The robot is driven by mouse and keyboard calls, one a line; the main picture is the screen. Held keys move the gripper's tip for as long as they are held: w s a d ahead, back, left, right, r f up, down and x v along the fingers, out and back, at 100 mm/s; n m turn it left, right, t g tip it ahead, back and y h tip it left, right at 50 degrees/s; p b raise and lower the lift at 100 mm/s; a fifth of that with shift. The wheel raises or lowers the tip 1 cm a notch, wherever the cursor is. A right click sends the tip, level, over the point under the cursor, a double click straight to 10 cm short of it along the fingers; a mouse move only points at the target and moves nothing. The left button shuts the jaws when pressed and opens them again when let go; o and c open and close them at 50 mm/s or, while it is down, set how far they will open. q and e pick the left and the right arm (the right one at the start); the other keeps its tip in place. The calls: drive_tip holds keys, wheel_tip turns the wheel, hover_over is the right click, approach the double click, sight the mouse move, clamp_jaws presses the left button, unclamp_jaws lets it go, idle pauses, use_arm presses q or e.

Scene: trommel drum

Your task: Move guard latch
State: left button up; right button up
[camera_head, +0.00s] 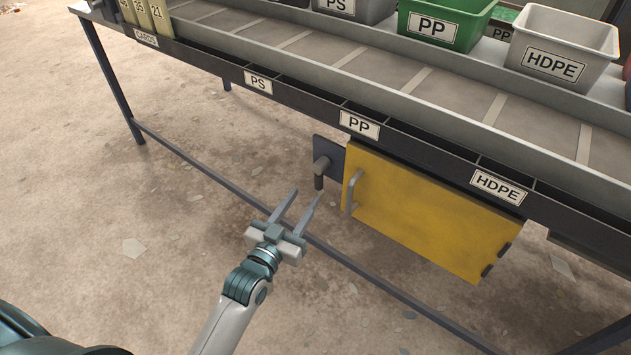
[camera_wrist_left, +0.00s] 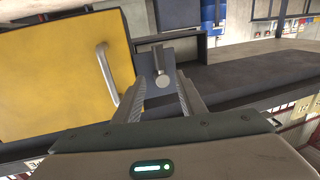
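The guard latch (camera_head: 320,171) is a grey bent pin with its end hanging down, on a dark plate (camera_head: 332,152) under the table's edge, left of the yellow guard (camera_head: 435,215). The guard has a grey handle (camera_head: 352,190) and looks closed. My left gripper (camera_head: 304,195) is open and empty, a little short of the latch and pointing towards it. In the left wrist view the latch (camera_wrist_left: 162,79) shows as a round grey end between the two fingers (camera_wrist_left: 161,86), with no visible contact. The guard (camera_wrist_left: 70,65) fills the left there. My right gripper is in neither view.
The sorting table carries PS, PP (camera_head: 359,125) and HDPE labels. A green PP bin (camera_head: 445,22) and a grey HDPE bin (camera_head: 563,45) stand on top. A low frame bar (camera_head: 385,283) runs beneath the guard. The floor at left is open.

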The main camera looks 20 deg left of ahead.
sight(317, 179)
use_arm(q)
drive_tip(key=w, duration=0.2)
drive_tip(key=w+d, duration=0.1)
drive_tip(key=w, duration=0.5)
drive_tip(key=shift+d+b, duration=0.15)
drive_tip(key=shift+b, duration=0.15)
clamp_jaws()
